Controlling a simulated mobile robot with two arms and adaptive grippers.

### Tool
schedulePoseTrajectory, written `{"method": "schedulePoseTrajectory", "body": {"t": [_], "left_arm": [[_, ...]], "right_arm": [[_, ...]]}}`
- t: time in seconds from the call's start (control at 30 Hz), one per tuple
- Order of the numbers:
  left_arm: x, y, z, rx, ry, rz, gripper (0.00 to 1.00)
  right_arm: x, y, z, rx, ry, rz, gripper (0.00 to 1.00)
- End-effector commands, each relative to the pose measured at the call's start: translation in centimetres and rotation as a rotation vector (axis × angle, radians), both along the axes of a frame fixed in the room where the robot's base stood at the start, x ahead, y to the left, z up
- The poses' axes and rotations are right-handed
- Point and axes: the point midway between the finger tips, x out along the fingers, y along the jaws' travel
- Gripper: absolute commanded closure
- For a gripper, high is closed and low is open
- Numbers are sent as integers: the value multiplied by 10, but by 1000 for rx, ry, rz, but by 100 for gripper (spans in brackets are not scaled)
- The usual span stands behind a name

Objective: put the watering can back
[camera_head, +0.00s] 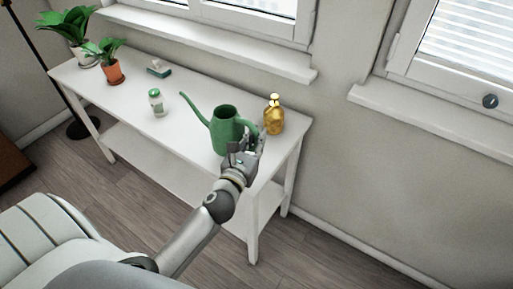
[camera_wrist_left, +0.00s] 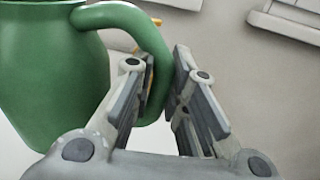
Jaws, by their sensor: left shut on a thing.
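The green watering can (camera_head: 226,129) is upright at the right part of the white table (camera_head: 176,112), its long spout pointing up and left. Whether its base touches the tabletop is hard to tell. My left gripper (camera_head: 246,146) is at the can's near right side. In the left wrist view the can's body (camera_wrist_left: 50,70) fills the left, and its curved handle (camera_wrist_left: 150,38) runs down between the fingers of my left gripper (camera_wrist_left: 168,85), which is shut on the handle. My right gripper is in neither view.
A gold bottle (camera_head: 273,115) stands close behind the can on the right. A small white-and-green bottle (camera_head: 157,102) stands left of the spout. Two potted plants, one in a terracotta pot (camera_head: 114,72), are at the far left end. A window sill (camera_head: 215,38) runs above the table.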

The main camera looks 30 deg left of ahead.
Motion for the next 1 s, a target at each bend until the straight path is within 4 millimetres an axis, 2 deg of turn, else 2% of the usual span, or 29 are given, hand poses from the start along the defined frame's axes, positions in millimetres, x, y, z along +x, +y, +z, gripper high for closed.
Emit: {"method": "schedulePoseTrajectory", "body": {"t": [0.13,0.33,0.8,0.83,1.0], "left_arm": [[7,3,-9,1,-3,0,100],[9,4,-39,-2,0,1,100],[9,4,-46,2,-2,-1,100],[9,4,-46,1,0,-1,83],[9,4,-45,0,0,-1,64]], "right_arm": [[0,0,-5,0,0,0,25],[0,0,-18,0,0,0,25],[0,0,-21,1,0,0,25],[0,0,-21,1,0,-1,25],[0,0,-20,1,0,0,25]]}}
